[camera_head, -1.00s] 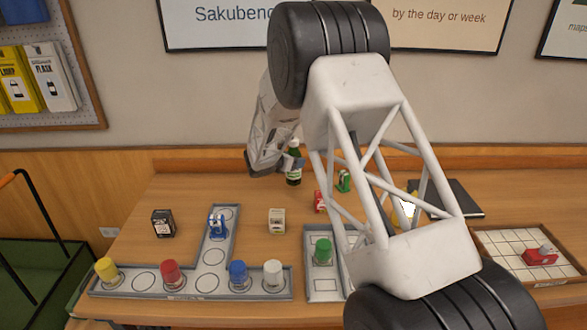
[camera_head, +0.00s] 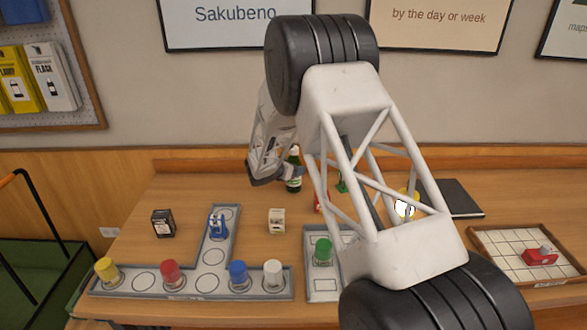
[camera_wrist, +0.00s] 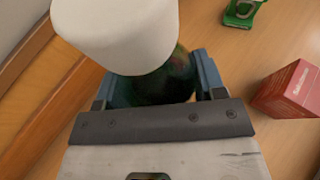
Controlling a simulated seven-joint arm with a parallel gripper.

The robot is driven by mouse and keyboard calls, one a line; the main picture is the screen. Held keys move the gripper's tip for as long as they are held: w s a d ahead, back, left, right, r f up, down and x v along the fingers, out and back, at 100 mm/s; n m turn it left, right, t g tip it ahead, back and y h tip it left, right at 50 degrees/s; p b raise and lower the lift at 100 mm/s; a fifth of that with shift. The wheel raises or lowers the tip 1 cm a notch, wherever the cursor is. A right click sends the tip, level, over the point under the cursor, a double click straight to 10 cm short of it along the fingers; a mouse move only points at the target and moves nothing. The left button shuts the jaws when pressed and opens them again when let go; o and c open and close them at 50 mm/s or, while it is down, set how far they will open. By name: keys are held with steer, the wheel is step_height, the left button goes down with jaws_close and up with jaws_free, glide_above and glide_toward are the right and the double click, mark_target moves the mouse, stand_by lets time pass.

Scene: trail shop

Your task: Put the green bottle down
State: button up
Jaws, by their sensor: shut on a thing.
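The green bottle (camera_head: 294,183) has a white cap and stands upright near the back of the table, partly hidden by my arm. My gripper (camera_head: 279,176) comes at it from the left and is shut on it. In the wrist view the white cap (camera_wrist: 105,30) fills the upper left, and the dark green body (camera_wrist: 160,82) sits between the two blue fingers of my gripper (camera_wrist: 157,88). I cannot tell whether its base touches the table (camera_head: 180,190).
A red box (camera_wrist: 292,90) and a green item (camera_wrist: 241,12) stand right of the bottle. In front are a T-shaped tray (camera_head: 211,257) with several capped jars, a tray with a green-capped jar (camera_head: 323,250), and a small cream box (camera_head: 277,221). A dark notebook (camera_head: 462,199) lies right.

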steer(key=shift+f, duration=0.1)
steer(key=o, duration=1.1)
steer(key=v, duration=1.2)
stand_by(0.4)
